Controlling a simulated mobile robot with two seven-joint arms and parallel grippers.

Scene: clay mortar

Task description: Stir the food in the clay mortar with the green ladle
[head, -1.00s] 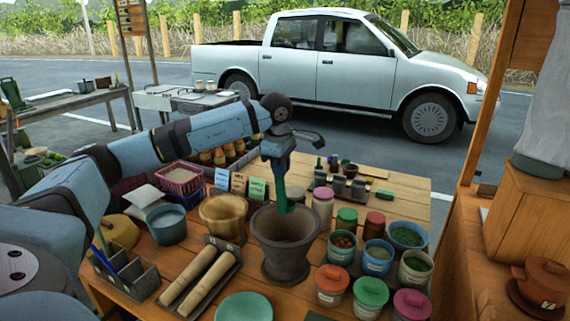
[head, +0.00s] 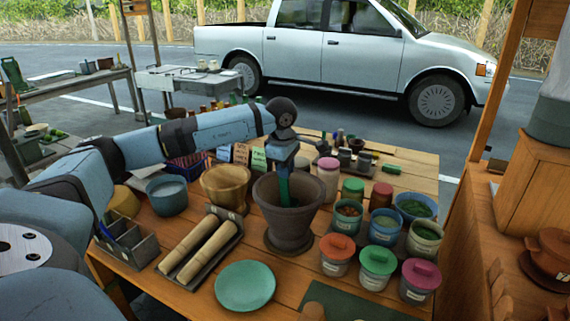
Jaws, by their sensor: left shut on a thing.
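The dark clay mortar (head: 290,226) stands upright on the wooden table. My left gripper (head: 283,165) is above the mortar, pointing down, shut on the green ladle (head: 284,188). The ladle hangs upright with its lower part inside the mortar. The ladle's lower end and the food in the mortar are hidden by the mortar's wall. My right gripper is not in view.
A wooden bowl (head: 226,188) stands close left of the mortar. A tray with two rolling-pin-like rods (head: 202,249) and a green plate (head: 245,286) lie in front. Lidded jars (head: 338,254) and spice bowls (head: 384,227) crowd the right side. A pink jar (head: 328,178) stands behind the mortar.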

